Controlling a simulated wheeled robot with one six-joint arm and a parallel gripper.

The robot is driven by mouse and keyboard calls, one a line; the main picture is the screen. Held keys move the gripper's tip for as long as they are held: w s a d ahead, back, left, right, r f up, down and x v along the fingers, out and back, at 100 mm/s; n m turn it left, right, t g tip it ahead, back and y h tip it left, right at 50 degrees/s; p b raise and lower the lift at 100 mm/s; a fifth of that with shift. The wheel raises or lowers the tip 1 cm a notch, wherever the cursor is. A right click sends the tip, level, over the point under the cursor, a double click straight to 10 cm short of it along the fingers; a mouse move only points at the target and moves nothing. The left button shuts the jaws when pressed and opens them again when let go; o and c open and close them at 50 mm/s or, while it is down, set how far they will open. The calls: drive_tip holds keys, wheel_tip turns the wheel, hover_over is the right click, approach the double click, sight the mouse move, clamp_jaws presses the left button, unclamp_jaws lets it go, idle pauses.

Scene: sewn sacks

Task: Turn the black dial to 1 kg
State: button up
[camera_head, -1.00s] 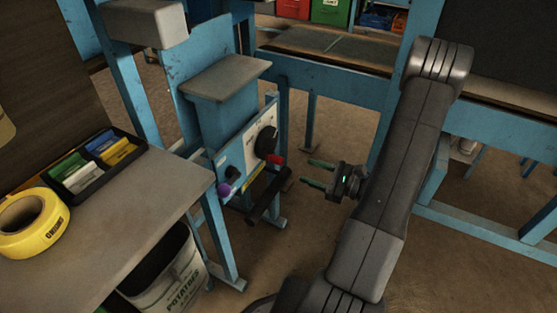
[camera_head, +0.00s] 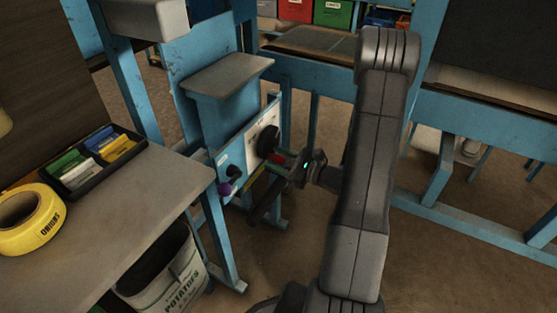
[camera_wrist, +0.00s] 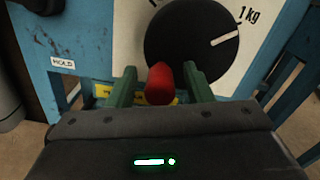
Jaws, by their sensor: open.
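The black dial (camera_wrist: 190,48) fills the upper middle of the wrist view, on a pale panel with a blue frame. Its white pointer line aims right and slightly up, a little below the printed "1 kg" mark (camera_wrist: 247,15). In the head view the dial (camera_head: 267,140) is seen side-on. My gripper (camera_wrist: 159,74) is open, its green fingers reaching toward the dial's lower edge. A red knob (camera_wrist: 160,85) shows between the fingers; I cannot tell whether they touch it. The gripper also shows at the panel in the head view (camera_head: 279,164).
A "HOLD" label (camera_wrist: 62,62) is left of the dial. A purple knob (camera_head: 225,189) and a black knob (camera_head: 233,172) sit lower left on the panel. A table (camera_head: 130,210) with yellow tape (camera_head: 45,240) stands left, a potato sack (camera_head: 185,280) below.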

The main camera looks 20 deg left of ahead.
drive_tip(key=shift+c, duration=0.3)
drive_tip(key=c, duration=0.9)
drive_tip(key=shift+s+r+m+p, duration=0.1)
drive_tip(key=shift+r+m+p, duration=0.1)
drive_tip(key=shift+m+p, duration=0.2)
drive_tip(key=shift+f, duration=0.1)
drive_tip(key=o, duration=1)
drive_tip(key=shift+c, duration=0.2)
drive_tip(key=shift+d, duration=0.1)
drive_tip(key=d+p, duration=0.2)
drive_tip(key=d, duration=1.1)
drive_tip(key=shift+s+d, duration=0.3)
